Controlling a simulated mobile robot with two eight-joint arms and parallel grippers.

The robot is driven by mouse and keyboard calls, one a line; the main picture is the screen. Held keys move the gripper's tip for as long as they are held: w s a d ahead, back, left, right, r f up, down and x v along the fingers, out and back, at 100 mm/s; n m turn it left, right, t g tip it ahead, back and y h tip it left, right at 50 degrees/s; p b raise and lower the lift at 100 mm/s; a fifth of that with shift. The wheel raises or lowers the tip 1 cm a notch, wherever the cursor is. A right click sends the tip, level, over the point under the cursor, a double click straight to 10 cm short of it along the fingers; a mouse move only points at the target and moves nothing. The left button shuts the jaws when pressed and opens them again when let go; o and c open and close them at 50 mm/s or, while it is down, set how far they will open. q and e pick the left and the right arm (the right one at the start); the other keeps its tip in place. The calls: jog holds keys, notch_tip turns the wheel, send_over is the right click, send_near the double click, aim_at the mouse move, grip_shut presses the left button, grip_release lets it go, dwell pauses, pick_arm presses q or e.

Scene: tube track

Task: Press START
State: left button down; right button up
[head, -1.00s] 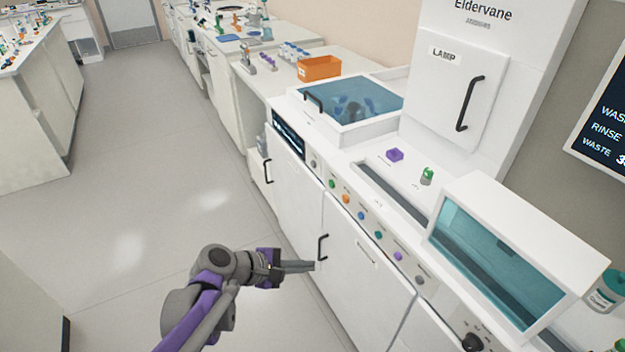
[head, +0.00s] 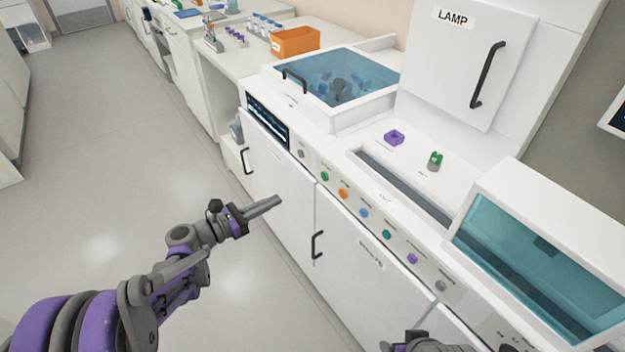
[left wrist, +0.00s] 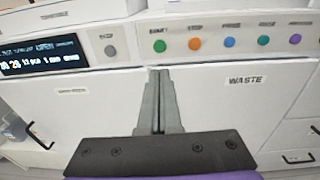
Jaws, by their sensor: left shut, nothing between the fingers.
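A row of coloured buttons runs along the front edge of the white machine. A green button (head: 325,176) is at the left of the coloured ones and also shows in the left wrist view (left wrist: 160,46). The small labels above the buttons are too blurred to read surely. My left gripper (head: 277,200) is shut and empty, in front of the machine's doors and apart from the buttons. In the left wrist view its fingertips (left wrist: 160,72) appear just below the green button. Part of my right arm, perhaps its gripper (head: 430,344), shows at the bottom edge.
A dark display (head: 267,120) and a grey button (head: 301,153) are left of the green button. Orange (head: 343,193) and blue (head: 364,212) buttons are to its right. Door handles (head: 317,244) stick out below. A clear-lidded basin (head: 345,85) is above. The floor at left is free.

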aim_at(323, 176)
pick_arm(q)
jog(key=x, duration=1.3)
jog(key=shift+w+d+f, duration=0.2)
jog(key=shift+d, duration=0.15)
jog(key=shift+w+d, duration=0.1)
jog(key=shift+w, duration=0.05)
